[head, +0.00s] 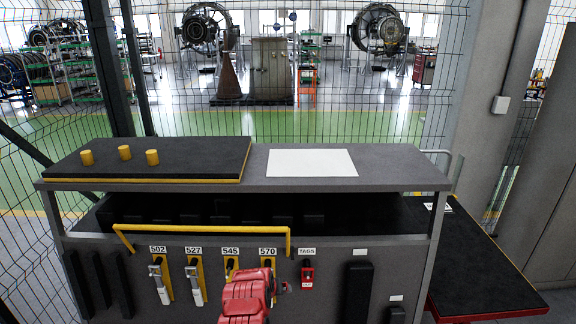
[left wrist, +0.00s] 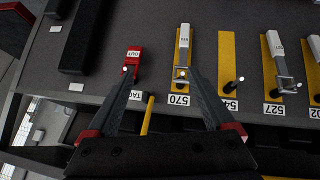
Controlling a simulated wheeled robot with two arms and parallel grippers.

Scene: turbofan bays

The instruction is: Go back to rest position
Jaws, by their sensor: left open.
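My left gripper (left wrist: 162,75) is open in the left wrist view, its two dark fingers spread with nothing between their tips. In the head view my red left arm (head: 246,298) is low at the centre, in front of the tool panel (head: 130,257), and covers part of the 570 slot. The wrist view shows a grey-and-white tool (left wrist: 183,52) in the yellow 570 holder, just beyond the fingers. The 545 holder (left wrist: 232,60) shows only its dark peg. A red tag (left wrist: 132,60) hangs beside 570. My right gripper is not in view.
A yellow rail (head: 200,228) runs above the slots. Tools hang at 502 (head: 160,282) and 527 (head: 195,284). The top shelf holds a black mat (head: 190,160) with yellow knobs and a white sheet (head: 311,162). A red-edged table (head: 480,265) stands right. Wire fence lies behind.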

